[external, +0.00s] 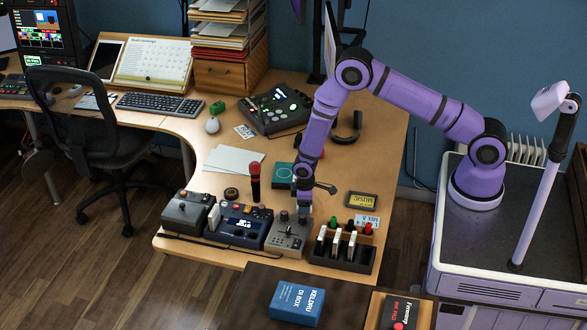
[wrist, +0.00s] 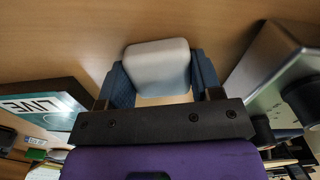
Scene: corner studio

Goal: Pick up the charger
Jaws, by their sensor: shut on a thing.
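The charger (wrist: 157,66), a pale grey-white block with rounded corners, sits between the two dark blue fingers of my gripper (wrist: 160,75) in the wrist view. The fingers are shut on its left and right sides. In the external view my gripper (external: 304,204) points down over the desk, just behind the grey control box with a lever (external: 288,240). There the charger is too small and covered to make out. I cannot tell whether it touches the desk.
A teal box (external: 281,176), marked LIVE in the wrist view (wrist: 42,105), lies left of my gripper. A black rack with cables (external: 343,250) stands front right. White papers (external: 233,161) lie behind.

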